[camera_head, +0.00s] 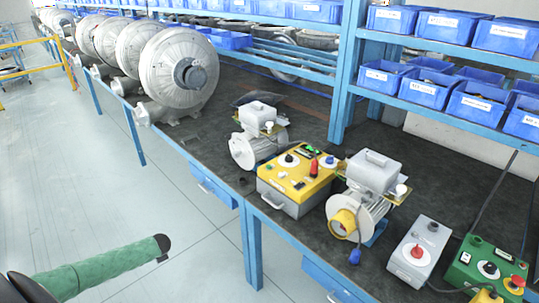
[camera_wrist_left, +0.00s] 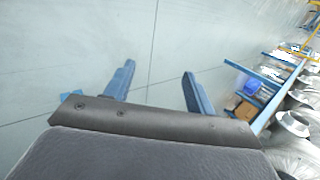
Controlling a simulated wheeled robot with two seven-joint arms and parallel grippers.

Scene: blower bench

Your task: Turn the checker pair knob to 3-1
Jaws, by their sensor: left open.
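A grey box with a yellow top panel (camera_head: 272,184) stands on the bench between two motors. It carries a black knob on a white dial (camera_head: 290,160), a second white dial (camera_head: 328,162), a red part and small green parts. A grey box (camera_head: 406,266) with a red knob (camera_head: 417,252) and a green box (camera_head: 465,272) with a dark knob on a white dial (camera_head: 489,268) stand to the right. Labels and knob positions are too small to read, and I cannot tell which is the checker. My left gripper (camera_wrist_left: 158,75) is open and empty above the floor, away from the bench. My right gripper is not in view.
Two motors (camera_head: 245,153) (camera_head: 345,215) flank the yellow-topped box. Large grey blowers (camera_head: 170,75) line the bench's far left. Blue shelves with bins (camera_head: 427,90) rise behind. A cable runs by the green box. The floor (camera_head: 90,190) left of the bench is clear.

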